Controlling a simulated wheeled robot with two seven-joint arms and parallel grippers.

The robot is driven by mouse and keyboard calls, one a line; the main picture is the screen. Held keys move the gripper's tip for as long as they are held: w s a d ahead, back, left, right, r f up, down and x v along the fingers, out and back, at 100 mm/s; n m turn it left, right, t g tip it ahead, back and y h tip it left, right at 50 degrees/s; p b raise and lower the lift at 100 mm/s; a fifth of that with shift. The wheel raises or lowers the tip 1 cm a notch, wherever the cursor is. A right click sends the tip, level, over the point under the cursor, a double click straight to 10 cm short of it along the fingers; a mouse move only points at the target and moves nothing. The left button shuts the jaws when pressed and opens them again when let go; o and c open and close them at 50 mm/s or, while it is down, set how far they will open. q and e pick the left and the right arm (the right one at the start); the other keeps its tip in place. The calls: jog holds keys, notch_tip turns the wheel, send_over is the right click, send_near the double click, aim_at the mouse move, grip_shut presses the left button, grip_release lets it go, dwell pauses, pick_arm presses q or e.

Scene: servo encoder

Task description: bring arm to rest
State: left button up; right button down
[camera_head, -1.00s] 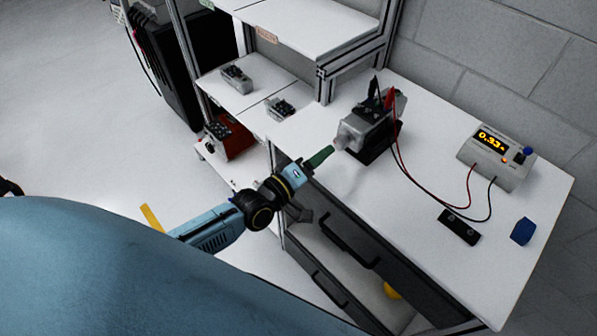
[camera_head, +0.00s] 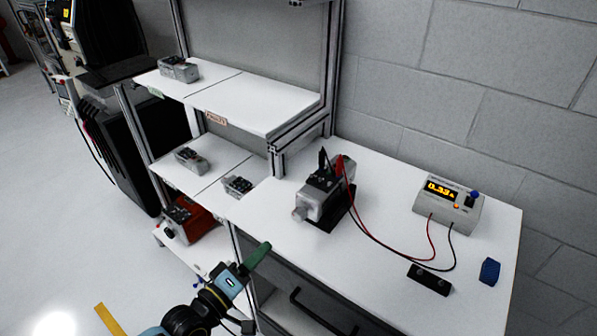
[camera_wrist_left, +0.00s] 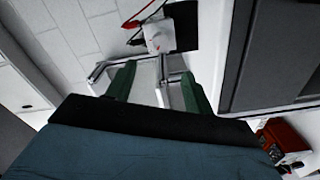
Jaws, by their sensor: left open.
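My left gripper (camera_head: 258,255) has green fingers and hangs in front of the workbench, near its left front corner. It is apart from the silver servo motor (camera_head: 318,201), which lies on a black base on the bench with red and black leads clipped on top. The left wrist view shows both green fingers (camera_wrist_left: 157,82) spread, with nothing held between them. The motor and its black base (camera_wrist_left: 180,25) show beyond the fingertips there. My right gripper is in neither view.
A meter box (camera_head: 448,207) with a lit yellow display stands at the bench's back right. A black block (camera_head: 429,280) and a blue object (camera_head: 489,271) lie near it. Shelves (camera_head: 250,100) with several small units stand at left. A drawer handle (camera_head: 318,313) sticks out below the bench.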

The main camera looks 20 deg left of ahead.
pick_arm(q)
jog(key=shift+f, duration=0.1)
jog(key=s+a+f+m+g+y+b, duration=0.1)
jog(key=s+a+f+m+g+b, duration=0.2)
jog(key=f, duration=0.8)
jog(key=s+a+f+m+g+y, duration=0.15)
jog(key=s+f, duration=0.35)
jog(key=f, duration=0.6)
jog(key=s+a+f+m+g+y+b, duration=0.15)
jog(key=s+f+g, duration=0.25)
jog(key=f, duration=0.7)
jog(key=s+f+m+g+y+b, duration=0.1)
jog(key=s+f+m+g+b, duration=0.1)
jog(key=s+f, duration=0.6)
jog(key=s+d+f+m+g+y+b, duration=0.1)
jog(key=s+f+g, duration=0.4)
jog(key=s, duration=1.2)
notch_tip(320, 180, down, 4)
jog(key=m+b, duration=0.1)
jog(key=m, duration=0.1)
jog(key=shift+d+r+m, duration=0.2)
jog(key=shift+d+m, duration=0.1)
jog(key=shift+m, duration=0.1)
jog(key=shift+g, duration=0.25)
